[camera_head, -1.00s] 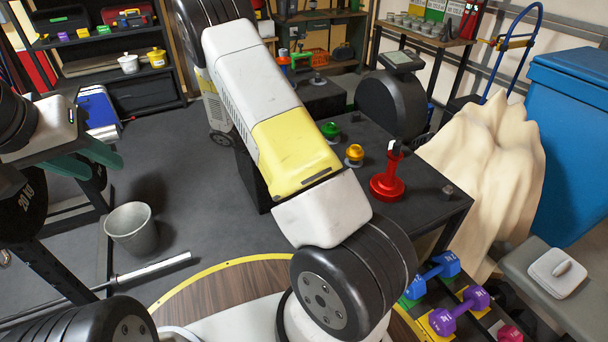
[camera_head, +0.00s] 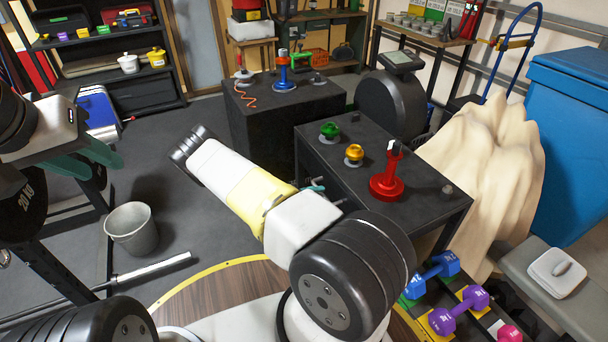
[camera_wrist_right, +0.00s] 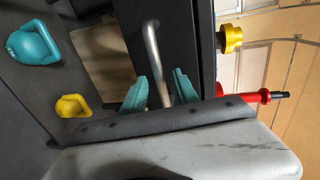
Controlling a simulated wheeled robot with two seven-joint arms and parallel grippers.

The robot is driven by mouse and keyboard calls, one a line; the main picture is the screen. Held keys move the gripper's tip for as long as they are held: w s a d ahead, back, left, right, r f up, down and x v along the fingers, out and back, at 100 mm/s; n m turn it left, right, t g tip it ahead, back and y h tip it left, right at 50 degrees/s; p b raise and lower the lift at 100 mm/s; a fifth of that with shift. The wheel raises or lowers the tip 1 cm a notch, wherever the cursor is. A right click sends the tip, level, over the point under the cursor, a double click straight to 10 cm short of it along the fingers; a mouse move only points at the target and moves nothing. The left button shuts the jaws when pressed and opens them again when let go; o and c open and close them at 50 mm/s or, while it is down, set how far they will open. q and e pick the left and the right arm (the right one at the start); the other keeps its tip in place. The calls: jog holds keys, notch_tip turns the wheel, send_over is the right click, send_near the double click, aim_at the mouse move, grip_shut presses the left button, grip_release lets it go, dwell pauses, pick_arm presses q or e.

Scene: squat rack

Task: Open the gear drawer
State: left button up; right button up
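The gear drawer (camera_wrist_right: 178,40) is a black panel in the black cabinet, seen sideways in the right wrist view. Its curved metal handle (camera_wrist_right: 153,48) runs up and down in that picture. My right gripper (camera_wrist_right: 161,92) is open, with its teal fingers apart on either side of the handle's near end. I cannot tell whether either finger touches it. In the head view the cabinet top (camera_head: 345,190) shows, while my right arm hides the drawer front and most of that gripper. My left gripper (camera_head: 85,160) is at the far left, with its teal fingers apart.
Green (camera_head: 329,131), yellow (camera_head: 354,154) and red (camera_head: 387,180) posts stand on the cabinet. Another black cabinet (camera_head: 268,140) is behind. A grey bucket (camera_head: 131,229) stands on the left floor. Teal (camera_wrist_right: 33,44) and yellow (camera_wrist_right: 72,105) kettlebells are beside the drawer in the wrist view.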

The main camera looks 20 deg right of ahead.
jog(key=shift+x, duration=1.3)
grip_shut()
dwell(0.5)
